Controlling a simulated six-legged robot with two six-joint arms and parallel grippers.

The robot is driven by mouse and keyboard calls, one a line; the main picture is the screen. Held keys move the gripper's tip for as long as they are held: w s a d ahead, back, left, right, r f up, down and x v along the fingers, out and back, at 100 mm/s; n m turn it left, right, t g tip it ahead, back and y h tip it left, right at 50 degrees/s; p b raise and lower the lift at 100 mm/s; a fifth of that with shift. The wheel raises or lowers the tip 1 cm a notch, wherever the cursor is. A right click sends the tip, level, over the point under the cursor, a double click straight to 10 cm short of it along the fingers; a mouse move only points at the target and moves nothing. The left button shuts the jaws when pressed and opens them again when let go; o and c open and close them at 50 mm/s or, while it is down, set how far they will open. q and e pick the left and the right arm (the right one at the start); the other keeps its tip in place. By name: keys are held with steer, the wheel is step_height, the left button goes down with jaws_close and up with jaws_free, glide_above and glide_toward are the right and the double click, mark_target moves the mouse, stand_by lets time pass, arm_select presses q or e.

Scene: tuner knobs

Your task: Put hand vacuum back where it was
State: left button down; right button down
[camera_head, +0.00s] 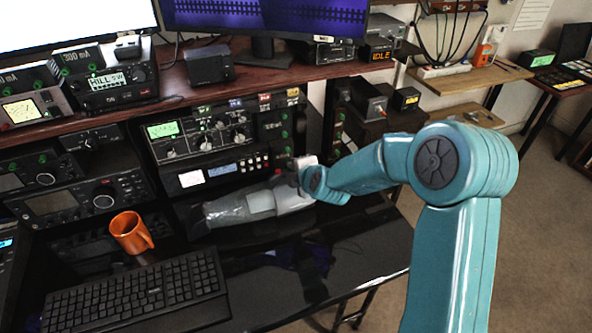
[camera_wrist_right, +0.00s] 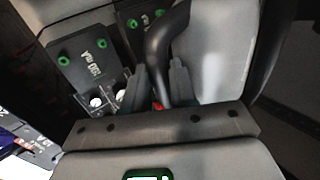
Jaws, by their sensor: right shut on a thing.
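The hand vacuum (camera_head: 250,206) is a grey and white body lying lengthwise on the black desk, in front of the radio units. My right arm comes in from the right, and my right gripper (camera_head: 293,173) is at the vacuum's right end, partly hidden by my wrist. In the right wrist view, the gripper fingers (camera_wrist_right: 158,88) are closed around the dark curved handle of the hand vacuum (camera_wrist_right: 205,45). Whether the vacuum rests on the desk or is slightly raised, I cannot tell. My left gripper is not in view.
An orange mug (camera_head: 131,233) and a black keyboard (camera_head: 135,292) are on the desk to the left. Radio units with knobs (camera_head: 215,135) stand close behind the vacuum. The glossy desk (camera_head: 350,262) is clear at the front right.

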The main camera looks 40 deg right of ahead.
steer(key=shift+w, duration=0.15)
steer(key=c, duration=0.9)
jaws_free()
steer(key=shift+f, duration=0.15)
steer(key=shift+s, duration=0.2)
steer(key=shift+r, duration=0.2)
steer(key=p+v, duration=0.1)
steer(key=v, duration=1)
steer(key=shift+s+r, duration=0.25)
steer(key=shift+s, duration=0.1)
